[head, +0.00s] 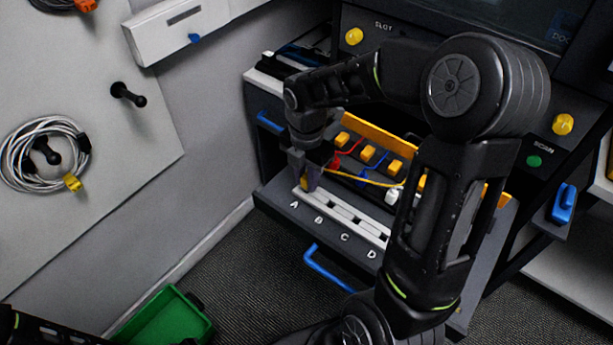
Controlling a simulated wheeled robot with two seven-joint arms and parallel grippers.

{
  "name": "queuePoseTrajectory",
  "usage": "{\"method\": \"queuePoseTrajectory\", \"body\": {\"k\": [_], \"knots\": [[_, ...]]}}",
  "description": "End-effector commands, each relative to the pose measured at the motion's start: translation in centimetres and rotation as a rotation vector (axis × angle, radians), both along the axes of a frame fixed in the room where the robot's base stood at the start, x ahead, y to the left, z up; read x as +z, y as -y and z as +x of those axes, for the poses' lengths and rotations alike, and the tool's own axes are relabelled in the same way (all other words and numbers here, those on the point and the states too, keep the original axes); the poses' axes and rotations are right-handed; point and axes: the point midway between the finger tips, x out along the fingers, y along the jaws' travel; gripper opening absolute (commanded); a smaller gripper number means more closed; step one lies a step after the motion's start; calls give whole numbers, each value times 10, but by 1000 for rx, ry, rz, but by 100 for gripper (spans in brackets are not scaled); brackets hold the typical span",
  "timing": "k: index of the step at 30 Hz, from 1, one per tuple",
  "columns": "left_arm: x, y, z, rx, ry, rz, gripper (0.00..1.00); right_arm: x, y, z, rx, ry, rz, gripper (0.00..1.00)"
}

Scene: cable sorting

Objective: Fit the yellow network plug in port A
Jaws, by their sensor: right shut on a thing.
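My right gripper (304,176) points down over the port strip (352,218), at the end marked A. It is shut on the yellow plug (305,184), of which only a small part shows between the fingers. A yellow cable (368,181) runs from there to the right. Port A lies under the gripper and is hidden, so I cannot tell whether the plug is in it. The ports by B, C and D show dark openings. Of my left arm only a dark part shows at the bottom left; its gripper is out of view.
Several orange blocks (368,153) with red and blue cables stand behind the strip. A white plug (392,196) lies near my right forearm. A blue drawer handle (325,268) juts out in front. A green bin (165,318) stands on the floor. A coiled cable (40,153) hangs at left.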

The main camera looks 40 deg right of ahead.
Motion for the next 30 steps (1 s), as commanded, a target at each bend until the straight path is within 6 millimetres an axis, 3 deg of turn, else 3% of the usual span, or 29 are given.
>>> {"method": "queuePoseTrajectory", "body": {"k": [30], "knots": [[-4,0,0,0,0,0,36,-8,0,0,0,0,0,0]]}}
